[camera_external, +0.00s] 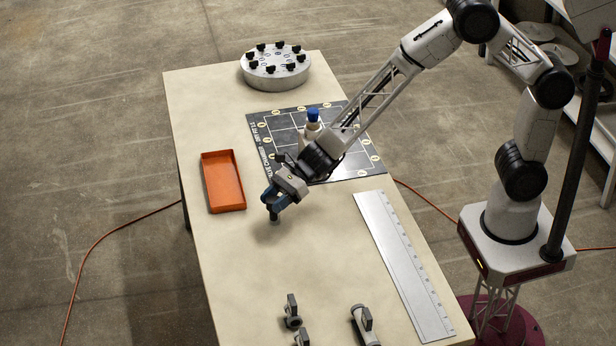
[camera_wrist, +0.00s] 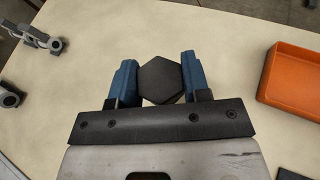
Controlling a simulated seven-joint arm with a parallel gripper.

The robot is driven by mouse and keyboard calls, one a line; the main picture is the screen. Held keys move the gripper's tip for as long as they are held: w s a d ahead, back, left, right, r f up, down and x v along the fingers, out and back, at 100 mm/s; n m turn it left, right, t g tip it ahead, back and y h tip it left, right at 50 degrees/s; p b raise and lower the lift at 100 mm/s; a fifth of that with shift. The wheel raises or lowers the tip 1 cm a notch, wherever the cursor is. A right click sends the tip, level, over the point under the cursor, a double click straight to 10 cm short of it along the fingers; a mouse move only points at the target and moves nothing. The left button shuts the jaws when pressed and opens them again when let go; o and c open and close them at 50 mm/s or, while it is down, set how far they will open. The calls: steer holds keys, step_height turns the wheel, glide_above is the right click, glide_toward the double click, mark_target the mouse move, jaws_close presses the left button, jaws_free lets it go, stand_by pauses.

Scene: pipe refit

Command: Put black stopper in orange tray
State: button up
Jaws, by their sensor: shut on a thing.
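The black stopper has a hexagonal top, seen in the wrist view (camera_wrist: 160,80) between two blue fingers. My gripper (camera_wrist: 160,82) is shut on it. In the external view my gripper (camera_external: 273,202) points down over the table, and the dark lower end of the stopper (camera_external: 273,215) shows under the fingers, at or just above the tabletop; I cannot tell if it touches. The orange tray (camera_external: 223,181) lies to the left of my gripper and looks empty. In the wrist view the tray (camera_wrist: 292,80) is at the right edge, partly cut off.
A black gridded mat (camera_external: 345,166) bears a white bottle with a blue cap (camera_external: 313,117) behind my gripper. A round metal flange (camera_external: 275,70) stands at the far end. A steel ruler (camera_external: 402,264) lies right. Several grey valves (camera_external: 291,311) lie at the near end. Table between gripper and tray is clear.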

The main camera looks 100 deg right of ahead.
steer(key=w+d+r, duration=0.1)
steer(key=w+d, duration=0.3)
steer(key=d, duration=0.3)
steer(key=w+d+r, duration=0.2)
steer(key=w+d, duration=0.1)
steer(key=d, duration=0.4)
steer(key=r, duration=0.1)
glide_above(223, 183)
steer(key=shift+n+g+y, duration=0.3)
steer(key=shift+n+y, duration=0.1)
step_height(223, 183, down, 6)
steer(key=shift+f, duration=0.2)
steer(key=shift+f, duration=1.75)
steer(key=shift+f, duration=0.15)
